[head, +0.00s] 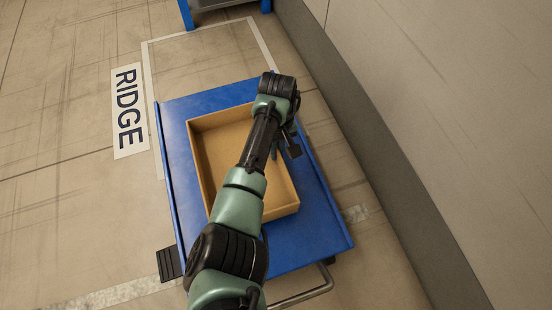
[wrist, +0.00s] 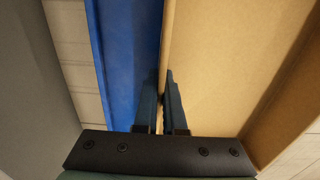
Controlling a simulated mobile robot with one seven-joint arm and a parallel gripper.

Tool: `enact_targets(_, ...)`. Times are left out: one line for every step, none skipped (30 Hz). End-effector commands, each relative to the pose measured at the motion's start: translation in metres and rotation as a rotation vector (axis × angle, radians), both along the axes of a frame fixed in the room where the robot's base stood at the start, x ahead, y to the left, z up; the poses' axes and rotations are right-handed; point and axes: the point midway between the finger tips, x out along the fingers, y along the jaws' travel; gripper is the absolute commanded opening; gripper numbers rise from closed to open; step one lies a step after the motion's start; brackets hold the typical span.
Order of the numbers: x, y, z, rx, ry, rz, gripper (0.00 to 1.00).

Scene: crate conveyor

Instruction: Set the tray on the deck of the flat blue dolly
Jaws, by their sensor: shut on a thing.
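The tray (head: 222,150) is a tan, shallow, open box and looks empty where it shows. It is over the deck of the flat blue dolly (head: 315,232), within its edges; I cannot tell whether its base touches the deck. My gripper (head: 290,148) is at the tray's right wall in the head view, and my arm hides part of the tray. In the wrist view my gripper (wrist: 161,92) is shut on the tray's wall (wrist: 230,60), one finger on each side. The blue deck (wrist: 126,60) shows beside it.
The dolly has a metal handle (head: 305,289) at its near end. A grey wall (head: 430,110) runs along the right. A floor sign reading RIDGE (head: 129,110) is at the left. A blue-legged stand (head: 225,12) is at the top. The floor at the left is clear.

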Motion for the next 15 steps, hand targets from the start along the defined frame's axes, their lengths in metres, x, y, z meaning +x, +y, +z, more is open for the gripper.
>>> enact_targets(0.0,0.001,-0.011,0.001,0.0,0.001,0.0)
enact_targets(0.0,0.001,-0.015,0.001,0.0,0.0,0.0)
enact_targets(0.0,0.0,-0.021,0.001,0.0,0.0,0.0)
enact_targets(0.0,0.0,-0.025,0.0,0.0,0.0,0.0)
enact_targets(0.0,0.0,-0.028,0.0,0.0,0.0,0.0)
enact_targets(0.0,0.0,-0.03,0.0,0.0,0.0,0.0)
enact_targets(0.0,0.0,-0.031,0.0,-0.001,0.0,0.0)
enact_targets(0.0,0.0,-0.031,0.0,-0.001,0.001,0.0)
enact_targets(0.0,0.0,-0.03,0.0,-0.001,0.001,0.0)
enact_targets(0.0,0.0,-0.03,0.0,-0.001,0.001,0.0)
enact_targets(0.0,0.0,-0.029,0.0,-0.001,0.001,0.0)
enact_targets(0.0,0.0,-0.029,0.0,0.0,0.001,0.0)
enact_targets(0.0,0.0,-0.029,0.0,0.0,0.001,0.0)
enact_targets(0.0,0.0,-0.029,0.0,0.0,0.001,0.0)
enact_targets(0.0,0.0,-0.029,0.0,0.0,0.0,0.0)
